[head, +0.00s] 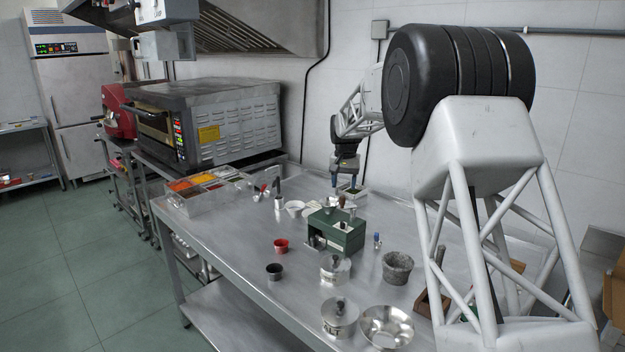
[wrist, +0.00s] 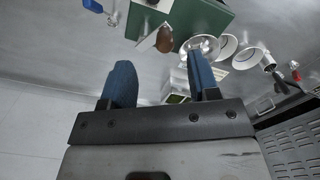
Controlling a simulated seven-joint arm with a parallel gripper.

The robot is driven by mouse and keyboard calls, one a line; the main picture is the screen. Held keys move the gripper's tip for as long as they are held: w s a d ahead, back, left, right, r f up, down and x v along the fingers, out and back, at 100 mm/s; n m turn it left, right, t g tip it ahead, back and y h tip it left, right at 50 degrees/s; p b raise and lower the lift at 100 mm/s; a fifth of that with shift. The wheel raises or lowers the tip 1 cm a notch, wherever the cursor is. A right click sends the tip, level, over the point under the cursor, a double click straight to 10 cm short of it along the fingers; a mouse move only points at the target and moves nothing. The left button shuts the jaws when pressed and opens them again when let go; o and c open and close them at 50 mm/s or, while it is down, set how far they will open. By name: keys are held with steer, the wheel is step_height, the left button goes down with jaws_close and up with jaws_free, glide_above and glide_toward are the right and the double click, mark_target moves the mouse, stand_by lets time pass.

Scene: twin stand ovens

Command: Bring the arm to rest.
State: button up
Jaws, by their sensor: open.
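My gripper (head: 347,186) is at the back of the steel table in the head view, behind the green box (head: 337,230). In the wrist view my gripper (wrist: 160,80) shows two blue fingers set well apart, with nothing between them. The green box also shows at the top of the wrist view (wrist: 202,20), beyond the fingertips. My arm reaches in from the right and is bent over the table.
The steel table (head: 225,262) holds several small things: a red cup (head: 281,245), a dark cup (head: 274,271), a stone mortar (head: 397,268), a metal bowl (head: 386,326) and lidded pots (head: 335,269). A tray of coloured ingredients (head: 207,190) stands at the left end, near an oven (head: 205,122).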

steer(key=s+d+r, duration=0.1)
steer(key=s+r, duration=0.3)
steer(key=s, duration=0.7)
steer(key=s+d+r+n+t, duration=0.1)
steer(key=s+r, duration=0.2)
steer(key=s, duration=0.7)
steer(key=s+d+r, duration=0.1)
steer(key=s+r, duration=0.3)
steer(key=s, duration=0.7)
steer(key=s+f, duration=0.3)
steer(key=s, duration=0.8)
steer(key=s+d+f+n+t, duration=0.1)
steer(key=s+f, duration=0.1)
steer(key=s, duration=0.9)
steer(key=s+f, duration=0.3)
steer(key=s, duration=0.7)
steer(key=shift+s+d+f+n+t, duration=0.25)
steer(key=shift+s+f+n+t, duration=0.05)
steer(key=shift+s+n, duration=0.1)
